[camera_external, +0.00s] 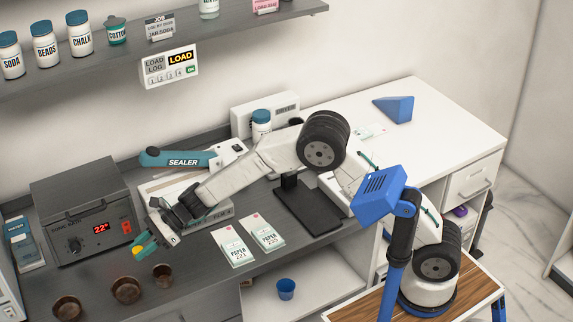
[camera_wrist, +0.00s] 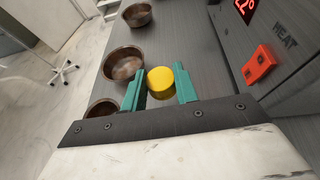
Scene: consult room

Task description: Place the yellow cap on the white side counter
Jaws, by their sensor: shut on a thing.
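The yellow cap (camera_wrist: 160,80) sits between the two green fingers of my gripper (camera_wrist: 160,88) in the wrist view, and the gripper is shut on it. In the external view my gripper (camera_external: 143,246) is at the lower left over the dark grey bench, in front of the heater box, and the cap (camera_external: 137,251) shows as a small yellow patch. The white side counter (camera_external: 445,125) is at the right, past my arm. Its top holds a blue wedge (camera_external: 394,108) near the wall.
Several brown bowls (camera_external: 126,290) stand on the bench close to my gripper. The heater box (camera_external: 85,215) is just behind it. A teal sealer (camera_external: 180,160), paper packets (camera_external: 232,246) and a black stand (camera_external: 308,206) lie between it and the counter. The counter's right part is clear.

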